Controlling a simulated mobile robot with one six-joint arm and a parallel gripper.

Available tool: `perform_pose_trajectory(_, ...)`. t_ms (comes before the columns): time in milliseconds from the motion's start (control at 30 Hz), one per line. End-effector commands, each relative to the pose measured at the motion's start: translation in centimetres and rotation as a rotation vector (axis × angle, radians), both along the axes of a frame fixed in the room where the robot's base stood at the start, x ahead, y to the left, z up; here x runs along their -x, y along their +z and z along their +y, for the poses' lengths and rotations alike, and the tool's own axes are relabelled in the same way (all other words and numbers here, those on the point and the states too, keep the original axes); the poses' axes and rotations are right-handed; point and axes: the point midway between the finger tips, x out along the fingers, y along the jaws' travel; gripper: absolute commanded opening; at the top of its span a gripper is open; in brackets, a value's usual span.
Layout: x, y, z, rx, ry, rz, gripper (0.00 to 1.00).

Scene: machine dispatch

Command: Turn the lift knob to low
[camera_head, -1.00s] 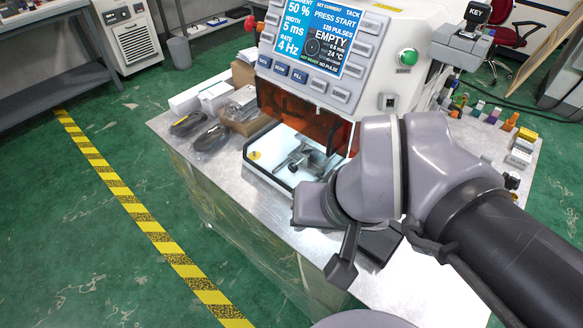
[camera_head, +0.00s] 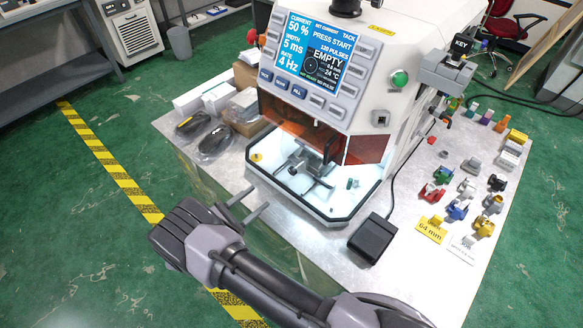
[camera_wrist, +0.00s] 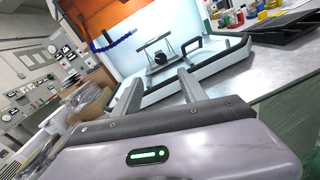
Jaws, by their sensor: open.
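The machine is white with a blue screen (camera_head: 318,53) and an orange shield (camera_head: 302,122) over a bright, open chamber. A small grey lift stand (camera_head: 297,163) stands on the chamber floor. In the wrist view a dark round knob (camera_wrist: 160,58) shows at the front of the stand; its setting is too small to read. My gripper (camera_head: 256,200) is open and empty, just outside the chamber's front left edge. In the wrist view its two fingers (camera_wrist: 160,77) point towards the stand and knob, apart from them.
A black pedal (camera_head: 372,238) lies on the table right of the chamber. Several coloured small parts (camera_head: 457,209) stand farther right. Bagged cables (camera_head: 213,141) and boxes (camera_head: 246,75) lie on the left. The chamber's dark rim (camera_head: 300,207) lies beyond my fingers.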

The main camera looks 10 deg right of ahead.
Motion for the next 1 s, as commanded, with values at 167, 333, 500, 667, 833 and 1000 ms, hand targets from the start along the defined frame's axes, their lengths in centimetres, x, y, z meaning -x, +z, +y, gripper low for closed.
perform_pose_trajectory(167,-2.7,-0.1,-4.6,-0.001,-0.008,0.003,0.50)
perform_pose_trajectory(333,-5.2,-0.1,-8.7,-0.002,-0.008,0.001,0.50)
perform_pose_trajectory(500,-7.2,-0.1,-11.7,-0.002,-0.006,0.001,0.50)
perform_pose_trajectory(667,-8.1,0.0,-13.1,-0.003,-0.004,0.002,0.50)
perform_pose_trajectory(833,-8.3,0.0,-13.3,-0.003,-0.003,0.002,0.50)
perform_pose_trajectory(1000,-8.3,0.0,-13.3,-0.003,-0.003,0.002,0.44)
